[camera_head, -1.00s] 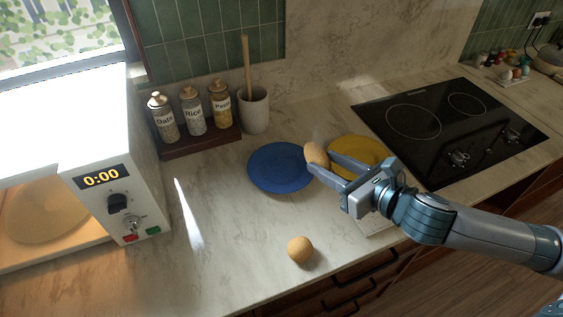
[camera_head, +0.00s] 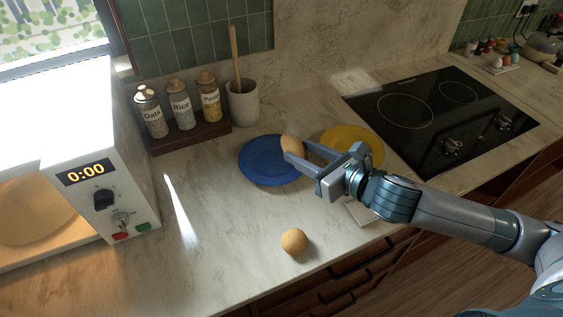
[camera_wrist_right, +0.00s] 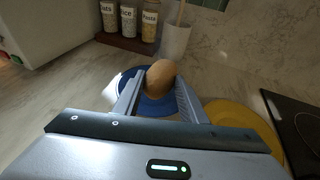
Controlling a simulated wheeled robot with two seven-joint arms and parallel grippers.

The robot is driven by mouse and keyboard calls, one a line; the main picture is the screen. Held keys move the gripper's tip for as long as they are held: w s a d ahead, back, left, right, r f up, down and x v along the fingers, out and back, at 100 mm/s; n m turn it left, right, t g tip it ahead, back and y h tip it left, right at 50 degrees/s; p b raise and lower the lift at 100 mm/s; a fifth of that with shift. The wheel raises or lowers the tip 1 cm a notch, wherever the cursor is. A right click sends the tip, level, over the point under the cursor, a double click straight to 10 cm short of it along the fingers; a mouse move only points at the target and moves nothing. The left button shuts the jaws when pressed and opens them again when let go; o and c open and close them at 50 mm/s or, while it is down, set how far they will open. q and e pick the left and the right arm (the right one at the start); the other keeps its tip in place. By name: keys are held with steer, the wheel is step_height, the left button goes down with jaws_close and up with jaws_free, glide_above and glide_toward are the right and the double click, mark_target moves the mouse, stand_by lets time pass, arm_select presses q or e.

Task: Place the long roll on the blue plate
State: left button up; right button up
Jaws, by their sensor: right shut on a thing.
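The long roll (camera_head: 291,145), brown and oblong, is between the fingers of my right gripper (camera_head: 296,154), which is shut on it. The roll also shows between the fingertips in the right wrist view (camera_wrist_right: 161,73). The blue plate (camera_head: 259,163) lies flat on the counter, and the gripper holds the roll over its right side. In the wrist view the blue plate (camera_wrist_right: 126,84) shows behind and below the roll. I cannot tell the exact gap between roll and plate. My left gripper is not in view.
A yellow plate (camera_head: 362,137) lies right of the blue plate, partly behind my gripper. A round roll (camera_head: 294,241) sits near the counter's front edge. A microwave (camera_head: 115,180) stands left, jars (camera_head: 181,108) and a utensil pot (camera_head: 243,104) behind, a black cooktop (camera_head: 430,115) right.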

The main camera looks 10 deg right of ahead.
steer(key=p, duration=0.2)
glide_above(282, 170)
step_height(282, 170, down, 4)
steer(key=shift+f, duration=0.1)
steer(key=shift+f, duration=1.4)
steer(key=shift+f+p, duration=0.3)
steer(key=shift+f, duration=0.25)
steer(key=shift+f, duration=0.1)
steer(key=o, duration=1.1)
steer(key=shift+c, duration=0.2)
